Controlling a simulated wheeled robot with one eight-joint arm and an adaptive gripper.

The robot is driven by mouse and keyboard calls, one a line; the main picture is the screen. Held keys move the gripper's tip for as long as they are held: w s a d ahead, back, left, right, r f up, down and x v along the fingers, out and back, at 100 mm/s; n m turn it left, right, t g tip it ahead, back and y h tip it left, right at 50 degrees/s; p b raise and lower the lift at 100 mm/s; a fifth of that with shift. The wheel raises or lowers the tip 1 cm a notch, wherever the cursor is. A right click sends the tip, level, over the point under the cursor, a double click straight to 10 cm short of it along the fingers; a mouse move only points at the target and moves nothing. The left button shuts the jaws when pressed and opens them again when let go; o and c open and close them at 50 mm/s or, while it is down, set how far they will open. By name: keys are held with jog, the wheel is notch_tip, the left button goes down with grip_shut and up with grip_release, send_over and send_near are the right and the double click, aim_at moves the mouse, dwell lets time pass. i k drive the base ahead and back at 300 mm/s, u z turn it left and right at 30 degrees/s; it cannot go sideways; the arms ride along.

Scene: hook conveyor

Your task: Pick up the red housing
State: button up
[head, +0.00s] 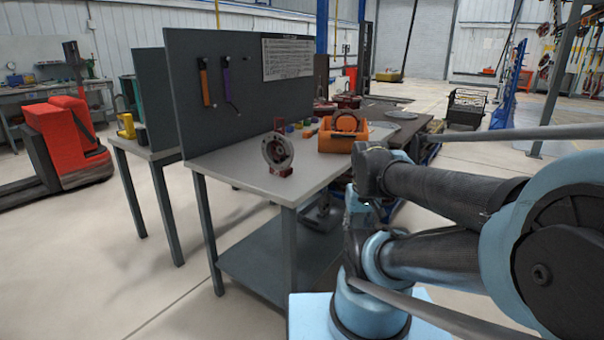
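A housing (278,153) with a round grey metal face and red parts at its top and base stands upright on the near part of the grey workbench (232,167). This looks like the red housing. Its far side is hidden. My blue and black arm fills the right side of the head view, to the right of the bench. I cannot make out my gripper's fingers in this view. Nothing touches the housing.
An orange container (343,138) with a round metal part stands right of the housing. Small coloured items (306,128) lie behind it. A dark tool panel (221,85) rises along the bench's back. Open floor (165,290) lies at front left. A red pallet truck (68,138) stands far left.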

aim_at(277, 150)
jog(key=z, duration=2.7)
jog(key=k, duration=1.65)
jog(key=u, duration=1.5)
